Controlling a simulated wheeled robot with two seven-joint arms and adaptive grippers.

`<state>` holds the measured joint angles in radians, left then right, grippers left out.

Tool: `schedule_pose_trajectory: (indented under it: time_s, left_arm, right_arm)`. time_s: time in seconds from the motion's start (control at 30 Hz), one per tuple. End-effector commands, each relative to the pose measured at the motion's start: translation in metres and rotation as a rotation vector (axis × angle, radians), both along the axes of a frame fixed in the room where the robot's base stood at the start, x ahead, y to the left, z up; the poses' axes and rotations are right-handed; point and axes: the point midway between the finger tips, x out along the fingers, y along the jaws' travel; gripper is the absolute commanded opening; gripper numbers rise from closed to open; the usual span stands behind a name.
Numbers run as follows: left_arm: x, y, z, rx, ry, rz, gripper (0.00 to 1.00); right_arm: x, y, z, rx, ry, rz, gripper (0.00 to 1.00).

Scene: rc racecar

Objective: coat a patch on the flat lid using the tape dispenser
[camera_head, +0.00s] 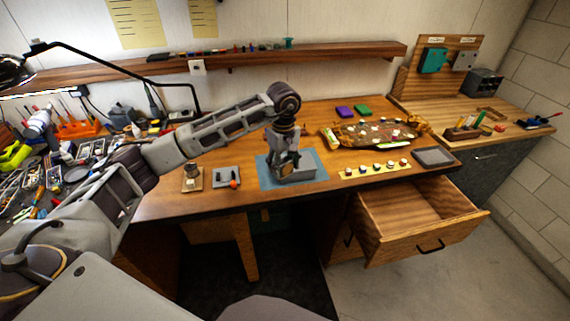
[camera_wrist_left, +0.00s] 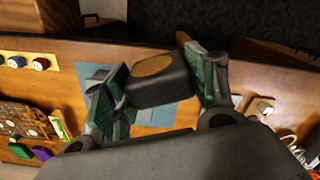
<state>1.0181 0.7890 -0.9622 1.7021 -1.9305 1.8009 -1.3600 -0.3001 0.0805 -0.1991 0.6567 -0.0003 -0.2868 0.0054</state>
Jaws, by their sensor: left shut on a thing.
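My left gripper (camera_head: 286,166) is shut on a dark block with a round tan face, which looks like the tape dispenser (camera_wrist_left: 163,85). It sits between the green-padded fingers (camera_wrist_left: 165,92) in the left wrist view. In the head view the gripper points down over a blue mat (camera_head: 268,182). A grey flat piece, likely the flat lid (camera_head: 304,172), lies on the mat, partly hidden by the gripper. Whether the dispenser touches the lid cannot be told. No coated patch can be made out. My right gripper is not in view.
An open, empty drawer (camera_head: 420,217) juts out at the front right. A car chassis (camera_head: 370,133) lies right of the mat, behind a yellow strip of small parts (camera_head: 376,169). A grey tray (camera_head: 436,156) lies farther right. Small pads with parts (camera_head: 227,177) lie left of the mat.

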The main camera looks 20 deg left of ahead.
Motion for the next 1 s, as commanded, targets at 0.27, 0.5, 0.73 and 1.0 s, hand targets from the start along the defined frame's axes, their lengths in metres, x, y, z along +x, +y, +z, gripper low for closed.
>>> schedule_pose_trajectory:
  time_s: [0.27, 0.5, 0.73, 1.0]
  left_arm:
    - [-0.003, 0.002, -0.001, 0.0, -0.001, 0.226, 0.38]
    - [-0.006, 0.004, -0.001, 0.0, -0.001, 0.422, 0.38]
    - [-0.009, 0.005, -0.002, 0.0, 0.0, 0.611, 0.38]
    - [-0.011, 0.006, -0.002, 0.0, -0.001, 0.825, 0.38]
  right_arm:
    - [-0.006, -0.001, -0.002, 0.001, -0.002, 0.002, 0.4]
    - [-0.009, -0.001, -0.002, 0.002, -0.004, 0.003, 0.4]
    - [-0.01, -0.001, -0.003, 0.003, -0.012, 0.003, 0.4]
    - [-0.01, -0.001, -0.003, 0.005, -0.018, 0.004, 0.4]
